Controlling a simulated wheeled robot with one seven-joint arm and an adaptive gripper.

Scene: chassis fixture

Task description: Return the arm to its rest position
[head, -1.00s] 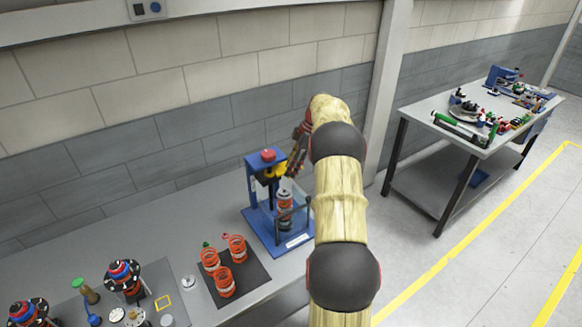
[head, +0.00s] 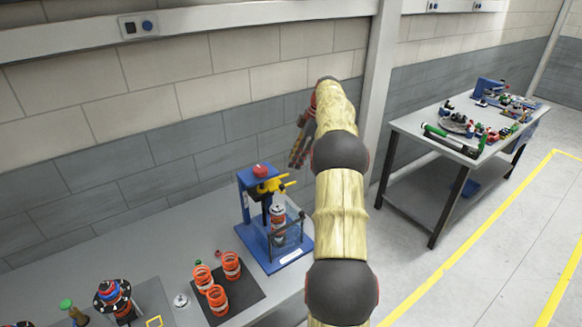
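My gripper (head: 298,150) is at the end of my raised arm in the head view. It points downward, above and to the right of the blue press fixture (head: 245,215). Nothing shows in its fingers, but it is small and partly turned, so I cannot tell whether its fingers are apart. The fixture has a red knob (head: 261,170) on top and yellow parts. A grey and red cylinder (head: 278,222) stands upright inside it, behind a clear guard.
Several orange coils (head: 217,298) stand on a dark mat left of the fixture. Further left is a red, blue and black assembly (head: 113,297). A second table (head: 412,124) with tools and parts stands at the right. A wall and a pillar (head: 378,90) are behind my arm.

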